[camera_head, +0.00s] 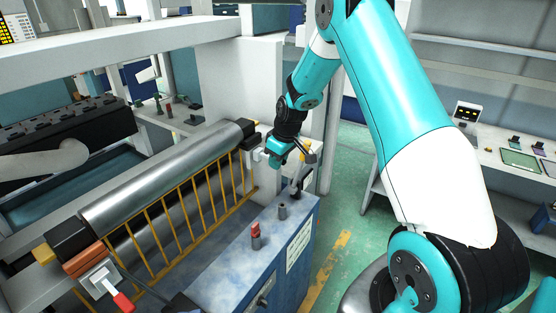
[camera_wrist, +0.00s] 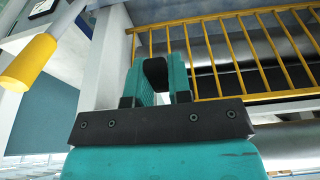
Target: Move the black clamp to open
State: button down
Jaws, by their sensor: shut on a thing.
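My gripper (camera_head: 272,158) is at the right end of the long steel roller in the head view, beside the white end frame. In the wrist view its two teal fingers (camera_wrist: 157,88) are closed around a dark piece, which looks like the handle of the black clamp (camera_wrist: 156,68). In the head view my gripper hides most of the clamp, so I cannot tell how far it is swung.
A yellow-tipped lever (camera_head: 305,148) stands close to the right of my gripper and shows in the wrist view (camera_wrist: 28,62). A yellow guard rail (camera_head: 190,210) runs below the roller (camera_head: 165,175). A blue cabinet (camera_head: 255,255) with a red-topped knob (camera_head: 255,230) stands in front.

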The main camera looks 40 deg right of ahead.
jog(key=shift+w+r, duration=0.1)
jog(key=shift+w, duration=0.1)
jog(key=c, duration=1)
grip_release()
jog(key=shift+c, duration=0.2)
jog(key=shift+s, duration=0.1)
jog(key=b+v, duration=0.4)
jog(key=v, duration=1.3)
jog(key=shift+b, duration=0.4)
jog(key=shift+s, duration=0.1)
